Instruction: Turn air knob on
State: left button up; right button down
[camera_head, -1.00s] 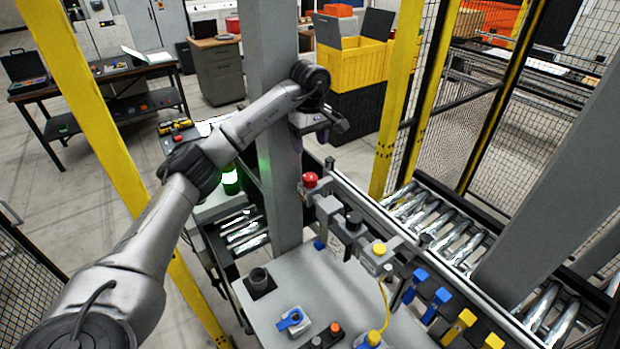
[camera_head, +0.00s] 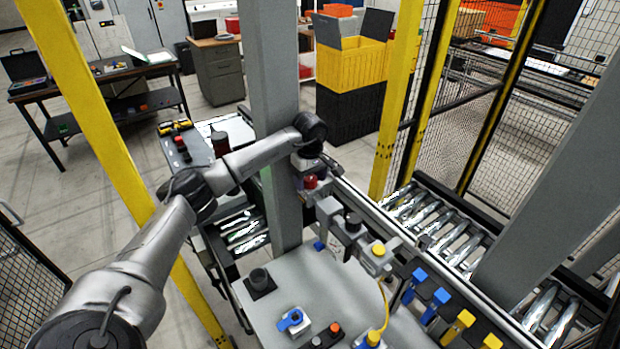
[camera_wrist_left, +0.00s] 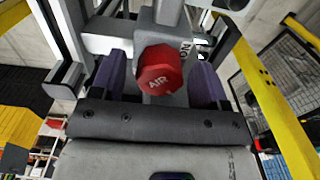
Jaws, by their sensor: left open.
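My left gripper (camera_wrist_left: 158,82) is open, with one dark finger on each side of the knob. I cannot tell whether the fingers touch it. In the head view the left gripper (camera_head: 308,168) is right above the knob and partly hides it. The right gripper is in neither view.
A grey post (camera_head: 277,120) stands just left of the knob. Other fittings with a yellow button (camera_head: 379,249) line the rail to the right. A grey work table (camera_head: 290,275) lies below, with a blue-and-white switch (camera_head: 294,321) on it. Roller conveyors (camera_head: 440,230) run behind.

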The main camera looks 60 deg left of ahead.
pick_arm(q)
jog(key=shift+c, duration=0.3)
jog(key=c, duration=0.9)
jog(key=shift+n, duration=0.5)
jog(key=shift+n+p, duration=0.55)
jog(key=shift+n, duration=0.55)
jog(key=n+p, duration=0.1)
jog(key=n, duration=0.3)
jog(key=shift+n, duration=0.8)
